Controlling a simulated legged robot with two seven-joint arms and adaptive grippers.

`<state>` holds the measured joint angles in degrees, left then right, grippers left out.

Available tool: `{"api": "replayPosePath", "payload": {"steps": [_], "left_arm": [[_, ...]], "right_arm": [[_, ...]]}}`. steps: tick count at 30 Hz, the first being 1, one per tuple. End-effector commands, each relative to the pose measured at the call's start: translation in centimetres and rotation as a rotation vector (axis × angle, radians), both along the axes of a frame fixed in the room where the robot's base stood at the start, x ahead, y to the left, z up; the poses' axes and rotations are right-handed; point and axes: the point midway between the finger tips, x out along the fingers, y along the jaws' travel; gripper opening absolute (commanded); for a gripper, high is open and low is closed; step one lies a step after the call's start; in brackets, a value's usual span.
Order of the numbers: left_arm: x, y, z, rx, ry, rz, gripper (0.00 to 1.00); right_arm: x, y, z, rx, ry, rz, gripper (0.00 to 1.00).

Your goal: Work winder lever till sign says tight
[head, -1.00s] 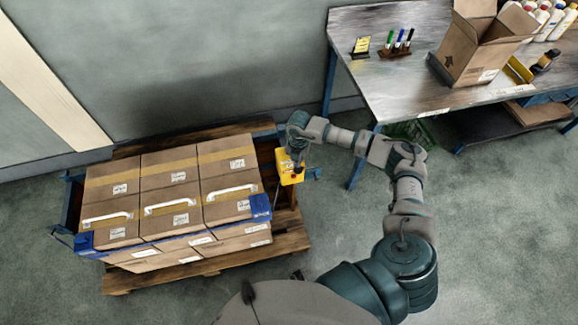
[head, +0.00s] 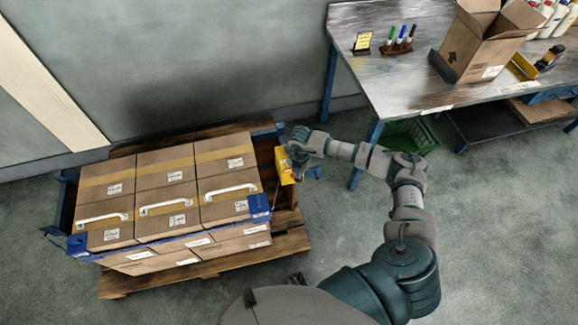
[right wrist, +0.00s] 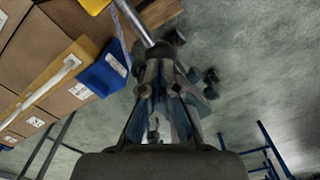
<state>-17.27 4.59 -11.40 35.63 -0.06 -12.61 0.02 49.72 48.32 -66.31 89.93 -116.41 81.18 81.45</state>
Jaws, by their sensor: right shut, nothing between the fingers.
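The yellow winder box (head: 284,165) stands at the right side of the strapped carton stack, and its corner shows at the top of the right wrist view (right wrist: 95,4). A bare metal rod, which looks like the lever (right wrist: 135,22), runs from beside the box down to my right fingers. My right gripper (head: 296,146) is at the upper right of the box, shut with nothing held. In the right wrist view my gripper (right wrist: 160,55) is close to the rod's end; whether they touch is unclear. No wording about tightness is readable. My left gripper is out of view.
Cartons (head: 165,190) with white handles and blue corner guards (head: 258,206) stand on a wooden pallet (head: 200,272). A workbench (head: 400,75) at upper right holds a small yellow sign (head: 362,42), markers, an open box and bottles. A green crate (head: 412,135) is underneath.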

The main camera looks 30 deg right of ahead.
Motion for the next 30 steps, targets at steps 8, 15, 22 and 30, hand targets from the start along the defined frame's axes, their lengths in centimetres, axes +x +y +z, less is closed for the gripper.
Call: {"api": "replayPosePath", "payload": {"steps": [8, 15, 22, 30], "left_arm": [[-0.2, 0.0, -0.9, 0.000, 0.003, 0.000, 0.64], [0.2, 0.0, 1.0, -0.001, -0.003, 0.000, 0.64], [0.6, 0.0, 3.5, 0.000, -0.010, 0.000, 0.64], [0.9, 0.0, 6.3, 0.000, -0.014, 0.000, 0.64]], "right_arm": [[-0.4, 0.0, -1.9, -0.002, 0.001, -0.001, 0.00], [0.0, 0.0, 0.7, -0.002, -0.002, -0.001, 0.00], [0.5, -0.1, 4.3, 0.000, -0.001, 0.000, 0.00], [1.1, -0.3, 8.4, -0.001, -0.001, -0.001, 0.00]]}}
